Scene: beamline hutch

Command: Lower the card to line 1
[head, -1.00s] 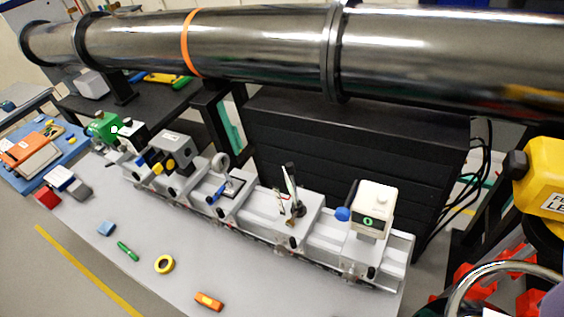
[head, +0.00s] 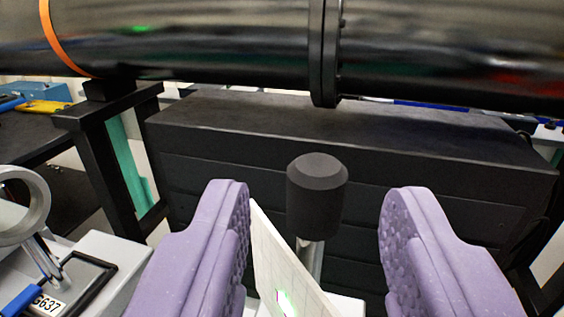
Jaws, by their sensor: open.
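The white card (head: 280,262) with a faint grid stands at lower middle in the head view, tilted. A bright green spot glows on it near the bottom edge. A black knob (head: 317,195) on a metal post stands just right of the card. My gripper (head: 318,200) is open, with one purple padded finger left of the card and the other well right of the knob. Neither finger appears to press the knob. The card's lower part and any line marks beside the post are out of view.
A ring mount (head: 22,205) and a black frame with a blue handle (head: 75,285) sit on the carrier at left. A dark ribbed cabinet (head: 400,160) stands behind. The large metal pipe (head: 200,40) crosses overhead on a black support (head: 110,150).

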